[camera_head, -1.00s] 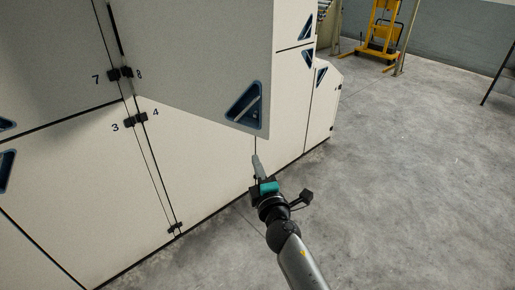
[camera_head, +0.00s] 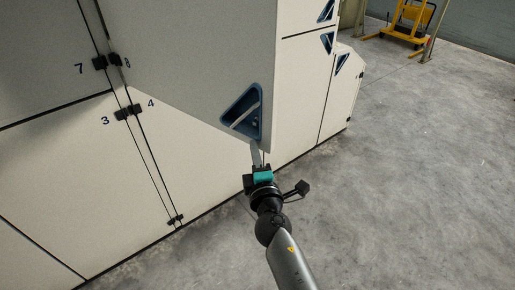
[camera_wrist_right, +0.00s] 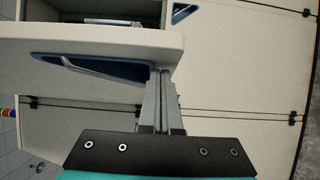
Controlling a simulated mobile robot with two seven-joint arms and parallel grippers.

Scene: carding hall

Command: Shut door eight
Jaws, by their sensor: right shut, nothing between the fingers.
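Door eight (camera_head: 195,55) is a cream panel standing open, swung out from its hinge beside the number 8. It has a dark blue triangular handle recess (camera_head: 242,112) near its lower free corner. My right gripper (camera_head: 256,150) is shut and empty, its fingertips at the door's lower free corner, just below the handle recess. In the right wrist view the shut fingers (camera_wrist_right: 160,100) stand close by the door's edge (camera_wrist_right: 100,42), with the handle recess (camera_wrist_right: 95,68) to their left. I cannot tell whether they touch the door. My left gripper is not in view.
Door four (camera_head: 190,150), shut, lies below door eight. Door three (camera_head: 70,160) and door seven (camera_head: 40,60) are shut at the left. More cabinet panels with triangular handles continue to the right. A yellow lifter (camera_head: 408,22) stands far back. The concrete floor (camera_head: 420,170) at the right is clear.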

